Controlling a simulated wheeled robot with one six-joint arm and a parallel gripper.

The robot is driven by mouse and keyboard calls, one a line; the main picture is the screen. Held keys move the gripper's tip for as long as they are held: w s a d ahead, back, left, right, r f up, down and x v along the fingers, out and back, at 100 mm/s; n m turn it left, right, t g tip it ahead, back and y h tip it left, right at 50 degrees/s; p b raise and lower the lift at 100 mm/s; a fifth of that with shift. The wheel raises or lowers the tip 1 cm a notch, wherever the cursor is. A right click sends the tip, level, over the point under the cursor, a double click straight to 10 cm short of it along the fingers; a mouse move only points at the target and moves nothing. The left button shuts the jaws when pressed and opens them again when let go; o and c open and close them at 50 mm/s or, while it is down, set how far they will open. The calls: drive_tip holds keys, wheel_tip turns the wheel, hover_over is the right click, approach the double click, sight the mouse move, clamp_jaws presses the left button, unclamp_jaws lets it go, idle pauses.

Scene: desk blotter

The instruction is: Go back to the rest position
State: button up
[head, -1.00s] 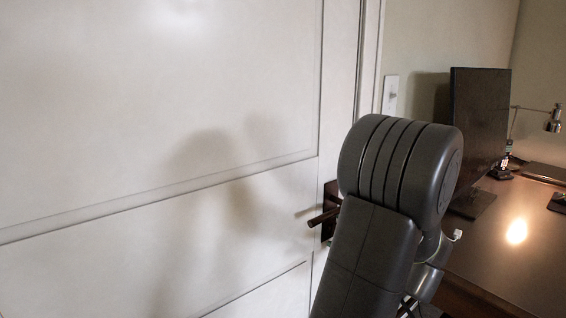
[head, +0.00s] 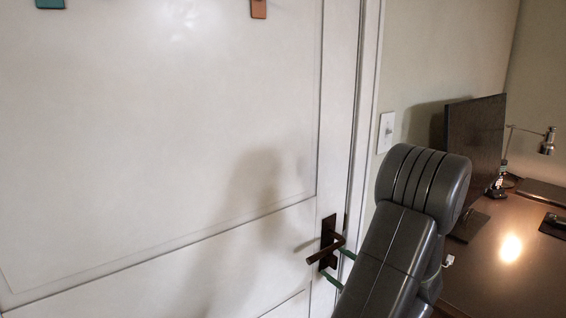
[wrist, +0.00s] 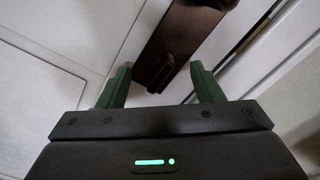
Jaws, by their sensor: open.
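My gripper (head: 341,268) is at the right edge of a white door (head: 150,120), close to the dark door handle (head: 328,248). Its green fingers are apart. My arm hides most of the gripper in the head view. In the wrist view, the open green fingers of my gripper (wrist: 160,88) have the dark handle and its plate (wrist: 182,38) between and beyond them. I cannot tell whether a finger touches the handle.
A desk (head: 485,270) stands at the right with a dark monitor (head: 476,145) and a lamp (head: 547,143) on it. A light switch (head: 386,132) is on the wall beside the door. A teal piece (head: 50,3) and an orange piece (head: 258,9) hang high on the door.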

drive_tip(key=shift+r+m+p, duration=0.15)
drive_tip(key=shift+m+p, duration=1)
drive_tip(key=shift+p, duration=0.5)
drive_tip(key=shift+r+m+p, duration=0.1)
drive_tip(key=shift+m+p, duration=1.05)
drive_tip(key=shift+p, duration=0.5)
drive_tip(key=shift+f+m+p, duration=0.2)
drive_tip(key=shift+m+p, duration=0.8)
drive_tip(key=shift+p, duration=0.25)
